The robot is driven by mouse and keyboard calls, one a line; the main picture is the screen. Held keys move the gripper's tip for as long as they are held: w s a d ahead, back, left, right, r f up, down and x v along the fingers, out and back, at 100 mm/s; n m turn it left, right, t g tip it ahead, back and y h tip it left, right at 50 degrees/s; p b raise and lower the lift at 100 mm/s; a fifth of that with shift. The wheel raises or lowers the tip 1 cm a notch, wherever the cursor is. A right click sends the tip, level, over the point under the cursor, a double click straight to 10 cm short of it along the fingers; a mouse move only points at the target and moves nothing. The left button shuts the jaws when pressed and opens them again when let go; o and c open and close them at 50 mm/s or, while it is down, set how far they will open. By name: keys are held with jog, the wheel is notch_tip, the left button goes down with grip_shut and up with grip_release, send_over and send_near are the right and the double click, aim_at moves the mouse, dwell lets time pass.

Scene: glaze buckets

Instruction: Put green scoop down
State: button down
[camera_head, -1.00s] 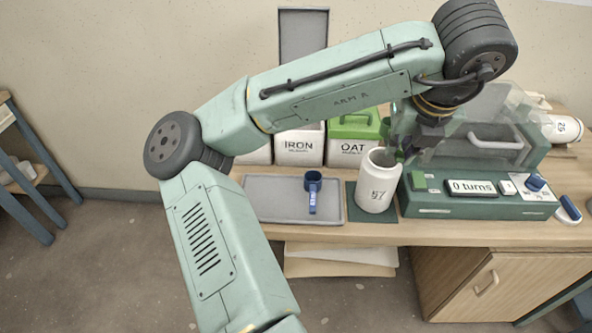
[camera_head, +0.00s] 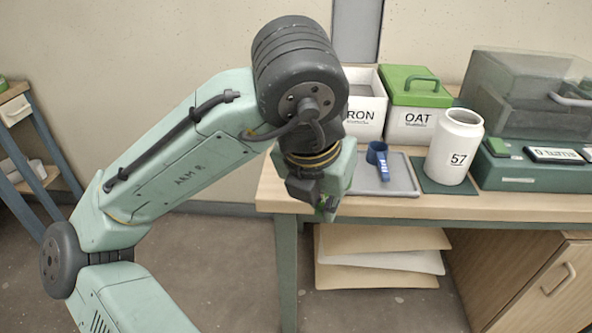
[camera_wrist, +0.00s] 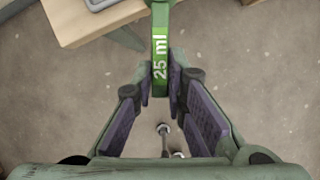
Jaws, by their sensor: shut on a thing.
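My gripper (camera_wrist: 162,88) is shut on the green scoop (camera_wrist: 160,45), whose handle reads "25 ml" in the wrist view. The scoop's bowl end is cut off by the top edge there. In the head view my gripper (camera_head: 325,205) points down at the left end of the workbench, apparently over the floor; only a small dark green bit shows at its tips. A grey tray (camera_head: 400,187) lies on the bench to the right, with a blue scoop (camera_head: 378,158) on it.
A white jar marked 57 (camera_head: 455,147) stands on a dark green mat (camera_head: 436,187). Behind are a white bin (camera_head: 366,105) and an OAT bin (camera_head: 410,124) with a green lid. A green machine (camera_head: 530,172) stands right. A blue-legged stand (camera_head: 22,150) is far left.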

jog(key=w, duration=0.5)
jog(key=w+a+f+p, duration=0.1)
jog(key=w, duration=0.4)
jog(key=w+a, duration=0.1)
jog(key=w, duration=0.4)
jog(key=shift+w+a+f+p, duration=0.1)
jog(key=shift+w+f+p, duration=0.1)
jog(key=shift+f+p, duration=0.1)
jog(key=shift+w, duration=0.15)
jog(key=shift+f, duration=1.75)
jog(key=c, duration=1.6)
grip_release()
jog(key=shift+f, duration=0.15)
jog(key=shift+r, duration=0.25)
jog(key=v, duration=1.2)
